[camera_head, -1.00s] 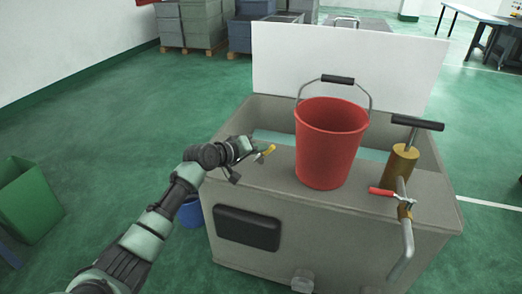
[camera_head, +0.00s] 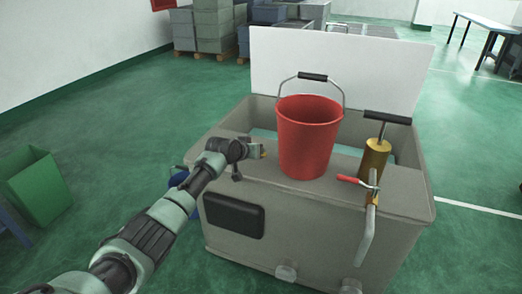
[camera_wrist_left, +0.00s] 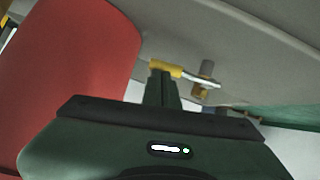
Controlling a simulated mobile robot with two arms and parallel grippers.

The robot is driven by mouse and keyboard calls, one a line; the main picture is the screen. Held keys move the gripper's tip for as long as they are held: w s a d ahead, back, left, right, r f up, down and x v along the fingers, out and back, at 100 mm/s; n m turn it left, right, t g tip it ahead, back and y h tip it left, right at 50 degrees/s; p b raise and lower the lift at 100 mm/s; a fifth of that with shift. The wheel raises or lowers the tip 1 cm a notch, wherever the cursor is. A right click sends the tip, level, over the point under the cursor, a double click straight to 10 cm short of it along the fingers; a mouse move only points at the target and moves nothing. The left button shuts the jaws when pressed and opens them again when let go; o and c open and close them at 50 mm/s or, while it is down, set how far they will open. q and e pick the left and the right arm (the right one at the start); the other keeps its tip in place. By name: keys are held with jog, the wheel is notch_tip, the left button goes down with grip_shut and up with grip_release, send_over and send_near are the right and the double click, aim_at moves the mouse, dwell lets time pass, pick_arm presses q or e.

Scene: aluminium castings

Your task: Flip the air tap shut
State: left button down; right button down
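The air tap has a yellow-sleeved lever (camera_wrist_left: 165,68) on a metal stem, joined to a small brass body (camera_wrist_left: 201,91), in the left wrist view. The lever lies roughly crosswise there. In the head view only a bit of the yellow lever (camera_head: 263,154) shows beside my left gripper (camera_head: 258,150), at the grey tub's near left top. In the left wrist view my left gripper (camera_wrist_left: 161,76) has its dark fingers together, their tips at the yellow sleeve. They look to be touching or very close; I cannot tell which. My right gripper is out of view.
A red bucket (camera_head: 307,140) stands on the grey tub (camera_head: 300,225) just right of my gripper. A brass pump (camera_head: 374,158) with a red-handled tap (camera_head: 354,181) is farther right. A white panel (camera_head: 335,70) stands behind. A green bin (camera_head: 38,187) is at left.

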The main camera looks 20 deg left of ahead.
pick_arm(q)
jog(key=shift+f, duration=0.1)
jog(key=shift+w+f, duration=0.1)
jog(key=shift+f, duration=0.05)
jog(key=shift+d+f, duration=0.1)
jog(key=shift+f, duration=0.15)
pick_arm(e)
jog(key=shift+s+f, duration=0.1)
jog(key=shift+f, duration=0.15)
pick_arm(q)
jog(key=shift+s, duration=0.2)
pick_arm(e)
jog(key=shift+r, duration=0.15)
